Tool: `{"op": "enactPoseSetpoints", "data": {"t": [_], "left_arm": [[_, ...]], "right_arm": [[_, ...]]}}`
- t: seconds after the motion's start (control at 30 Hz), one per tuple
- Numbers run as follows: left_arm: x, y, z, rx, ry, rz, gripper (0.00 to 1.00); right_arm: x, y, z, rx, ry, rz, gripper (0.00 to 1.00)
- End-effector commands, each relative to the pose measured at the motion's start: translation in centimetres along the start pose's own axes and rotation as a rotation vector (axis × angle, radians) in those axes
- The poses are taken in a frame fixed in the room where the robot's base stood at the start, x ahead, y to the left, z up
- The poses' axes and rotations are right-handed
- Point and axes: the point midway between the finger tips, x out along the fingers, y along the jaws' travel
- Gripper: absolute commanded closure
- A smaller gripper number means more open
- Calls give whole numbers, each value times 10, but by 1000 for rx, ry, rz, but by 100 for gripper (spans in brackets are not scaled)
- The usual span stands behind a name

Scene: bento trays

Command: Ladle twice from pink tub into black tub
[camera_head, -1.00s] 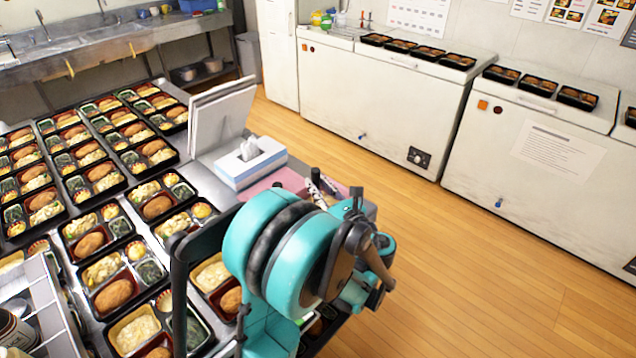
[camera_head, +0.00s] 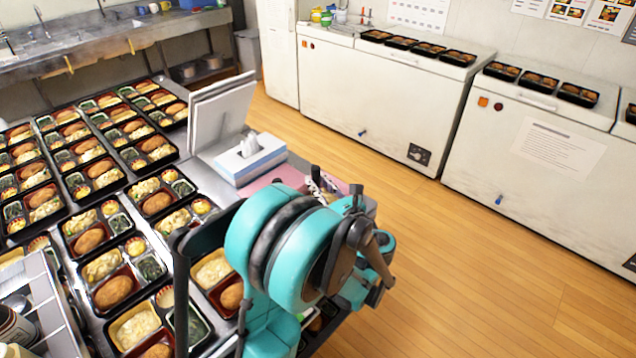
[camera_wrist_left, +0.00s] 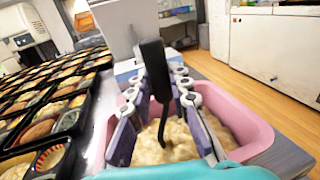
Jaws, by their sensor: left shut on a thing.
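The pink tub (camera_wrist_left: 248,118) holds a pale, lumpy food in the left wrist view. Part of its pink rim also shows in the head view (camera_head: 287,176), behind my teal arm. My left gripper (camera_wrist_left: 160,85) is over the tub, its fingers shut on the black handle of the ladle (camera_wrist_left: 152,55). The handle stands near upright between the fingers, and its lower part reaches down to the food. The ladle's bowl is not clearly visible. In the head view my arm hides most of the tub and gripper. I cannot make out the black tub. My right gripper is not in view.
Rows of filled black bento trays (camera_head: 110,222) cover the steel table at left. A tissue box (camera_head: 250,160) and a white upright board (camera_head: 218,112) stand behind the pink tub. White chest freezers (camera_head: 380,110) line the back wall. The wooden floor at right is clear.

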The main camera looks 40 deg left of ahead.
Motion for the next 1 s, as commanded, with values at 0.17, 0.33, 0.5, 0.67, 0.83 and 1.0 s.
{"op": "enactPoseSetpoints", "data": {"t": [0.17, 0.33, 0.5, 0.67, 0.83, 1.0], "left_arm": [[0, 0, 0, 0, 0, 0, 100], [0, 0, 0, 0, 0, 0, 100], [0, 0, 4, 0, 0, 0, 100], [0, 0, 19, 0, 0, 0, 100], [0, 0, 38, 0, 0, 0, 100], [0, 0, 56, 0, 0, 0, 100]], "right_arm": [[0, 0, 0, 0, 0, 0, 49], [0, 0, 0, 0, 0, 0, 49], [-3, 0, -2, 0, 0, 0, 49], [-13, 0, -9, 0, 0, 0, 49], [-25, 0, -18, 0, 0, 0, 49], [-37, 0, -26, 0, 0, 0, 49]]}}
